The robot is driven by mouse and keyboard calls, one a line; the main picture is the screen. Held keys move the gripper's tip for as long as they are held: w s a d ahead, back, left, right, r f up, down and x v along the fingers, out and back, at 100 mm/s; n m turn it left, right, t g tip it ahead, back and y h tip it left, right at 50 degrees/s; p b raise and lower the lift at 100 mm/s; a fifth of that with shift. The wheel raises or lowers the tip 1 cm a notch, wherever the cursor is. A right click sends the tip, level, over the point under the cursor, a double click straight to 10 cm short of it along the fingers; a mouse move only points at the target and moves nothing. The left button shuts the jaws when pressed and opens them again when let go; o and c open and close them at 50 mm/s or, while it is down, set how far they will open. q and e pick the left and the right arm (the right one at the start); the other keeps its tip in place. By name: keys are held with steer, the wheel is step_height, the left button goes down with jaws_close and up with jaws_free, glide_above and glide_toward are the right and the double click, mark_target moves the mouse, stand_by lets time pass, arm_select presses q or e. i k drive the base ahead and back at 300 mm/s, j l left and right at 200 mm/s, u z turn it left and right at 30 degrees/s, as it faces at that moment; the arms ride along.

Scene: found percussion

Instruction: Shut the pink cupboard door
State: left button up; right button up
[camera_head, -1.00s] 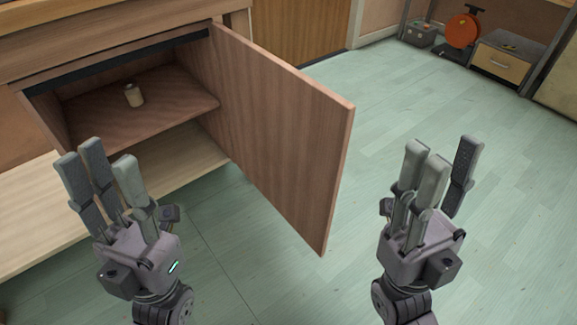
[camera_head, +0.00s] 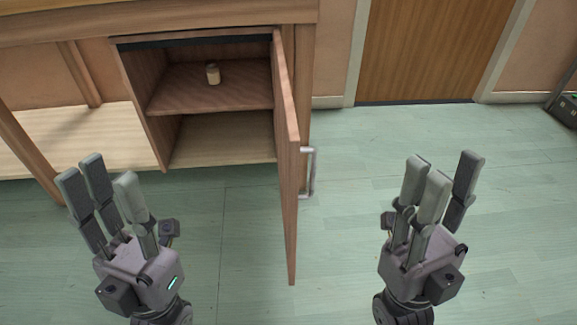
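The pinkish-brown cupboard door (camera_head: 287,165) stands wide open, hinged on the right side of the cupboard (camera_head: 142,95) and seen nearly edge-on. A silver bar handle (camera_head: 312,172) is on its right-hand face. My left gripper (camera_head: 108,190) is open and empty, left of the door and in front of the cupboard. My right gripper (camera_head: 440,178) is open and empty, right of the door and the handle. Neither gripper appears to touch the door.
A small pale jar (camera_head: 213,73) stands on the cupboard's inner shelf (camera_head: 180,97). A wooden room door (camera_head: 430,50) is in the back wall. Green floor (camera_head: 365,145) is clear to the right of the cupboard door. A dark box (camera_head: 565,108) sits at the far right edge.

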mark_target(290, 149)
steer(key=i+l+u, duration=0.4)
steer(key=l, duration=0.25)
steer(key=i+l+u, duration=0.2)
steer(key=l, duration=0.2)
steer(key=k, duration=0.05)
